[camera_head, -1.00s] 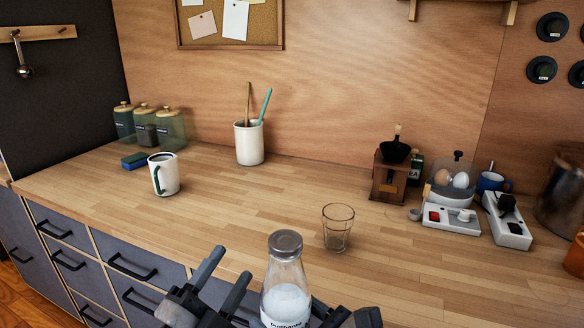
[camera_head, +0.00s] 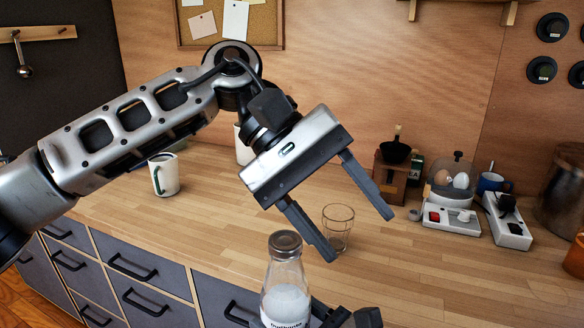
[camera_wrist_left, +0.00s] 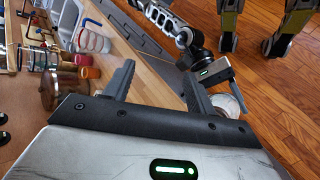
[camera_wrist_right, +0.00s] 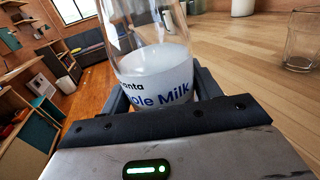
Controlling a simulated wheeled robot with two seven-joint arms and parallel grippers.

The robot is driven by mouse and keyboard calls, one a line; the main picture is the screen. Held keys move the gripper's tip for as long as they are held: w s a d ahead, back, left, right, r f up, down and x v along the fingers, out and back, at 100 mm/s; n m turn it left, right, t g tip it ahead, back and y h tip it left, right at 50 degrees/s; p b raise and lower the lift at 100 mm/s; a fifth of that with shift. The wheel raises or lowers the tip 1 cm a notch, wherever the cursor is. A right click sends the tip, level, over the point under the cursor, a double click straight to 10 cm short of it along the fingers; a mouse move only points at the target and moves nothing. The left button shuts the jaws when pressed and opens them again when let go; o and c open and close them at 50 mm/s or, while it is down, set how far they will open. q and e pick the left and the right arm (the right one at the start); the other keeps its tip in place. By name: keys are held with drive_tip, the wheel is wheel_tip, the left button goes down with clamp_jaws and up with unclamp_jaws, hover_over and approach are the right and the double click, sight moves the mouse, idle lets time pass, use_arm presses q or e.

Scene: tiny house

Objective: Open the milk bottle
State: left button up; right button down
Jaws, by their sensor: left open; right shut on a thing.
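The milk bottle (camera_head: 286,300) is clear glass with white milk and a dark label text. It stands upright at the bottom of the head view, with its grey cap (camera_head: 285,243) on. My right gripper (camera_wrist_right: 160,92) is shut on the bottle's lower body, as the right wrist view shows. My left gripper (camera_head: 359,235) is open and empty, pointing down and to the right, above and to the right of the cap in the head view. The left wrist view shows its two fingers (camera_wrist_left: 158,72) apart with nothing between them.
A drinking glass (camera_head: 338,228) stands on the counter (camera_head: 420,270), partly behind the left gripper. A white mug (camera_head: 164,176) is at left. A coffee grinder (camera_head: 390,180), an egg cooker (camera_head: 452,190) and a power strip (camera_head: 508,228) stand at right. The front right counter is clear.

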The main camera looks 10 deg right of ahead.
sight(291, 240)
use_arm(q)
drive_tip(key=w+a+r+m+t+y, duration=0.1)
drive_tip(key=t+y, duration=0.1)
drive_tip(key=w+a+r+m+t+y, duration=0.1)
drive_tip(key=a+t+y, duration=0.1)
drive_tip(key=w+a+r+m+t+y, duration=0.1)
drive_tip(key=r+m+t+y, duration=0.1)
drive_tip(key=y, duration=0.1)
drive_tip(key=shift+w+a+r, duration=0.1)
drive_tip(key=shift+w+a, duration=0.3)
drive_tip(key=shift+f, duration=3.9)
